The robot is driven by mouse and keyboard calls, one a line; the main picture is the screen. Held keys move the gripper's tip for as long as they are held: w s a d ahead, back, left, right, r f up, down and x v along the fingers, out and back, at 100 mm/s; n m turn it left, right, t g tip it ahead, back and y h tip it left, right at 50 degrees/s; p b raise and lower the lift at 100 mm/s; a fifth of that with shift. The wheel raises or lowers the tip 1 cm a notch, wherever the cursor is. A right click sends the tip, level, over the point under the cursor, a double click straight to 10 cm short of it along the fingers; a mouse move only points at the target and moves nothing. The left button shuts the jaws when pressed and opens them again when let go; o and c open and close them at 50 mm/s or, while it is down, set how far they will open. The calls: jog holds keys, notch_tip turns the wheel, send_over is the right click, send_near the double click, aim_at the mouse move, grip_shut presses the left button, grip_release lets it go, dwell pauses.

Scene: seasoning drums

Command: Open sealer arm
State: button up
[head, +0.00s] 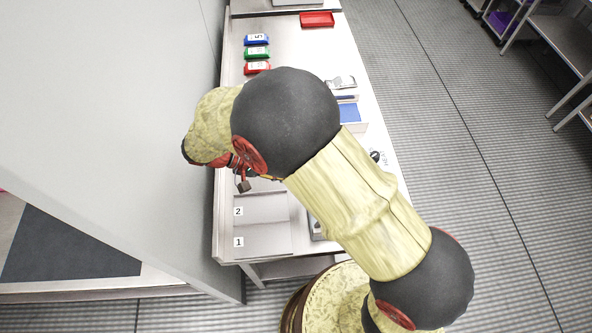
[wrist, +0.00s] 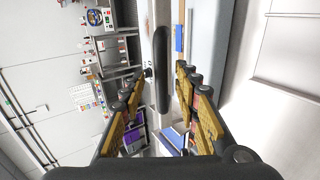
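The sealer is mostly hidden behind my arm in the head view; a knob with a HEAT label (head: 376,157) shows on its right side. In the wrist view, a long dark handle (wrist: 164,62), which looks like the sealer arm's grip, lies along a pale bar. My gripper (wrist: 160,73) is open, with one yellow-padded finger on each side of the handle. Gaps seem to show beside the handle, but I cannot tell whether either finger touches it. In the head view my gripper (head: 243,180) is partly covered by my arm.
Blue (head: 257,39), green (head: 257,52) and red (head: 257,68) items stand on the steel table, with a red tray (head: 317,19) at the far end. Areas marked 1 and 2 (head: 260,225) at the near end look clear. A grey wall (head: 130,120) stands close left.

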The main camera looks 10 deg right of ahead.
notch_tip(320, 180, up, 10)
jog(key=shift+f, duration=0.2)
dwell(0.7)
jog(key=s+a+f+n+y, duration=0.1)
jog(key=s+f+n+y, duration=0.4)
jog(key=s+n+y, duration=0.1)
jog(key=s+d+r+m+t+y+b, duration=0.2)
jog(key=s+d+r+t, duration=0.1)
jog(key=d+r, duration=0.3)
jog(key=s+d+r+m+t+y+b, duration=0.3)
jog(key=d+r, duration=0.2)
jog(key=d, duration=0.2)
jog(key=shift+s+d+r+m, duration=0.3)
jog(key=shift+s+r, duration=0.1)
jog(key=shift+d, duration=0.1)
dwell(1.6)
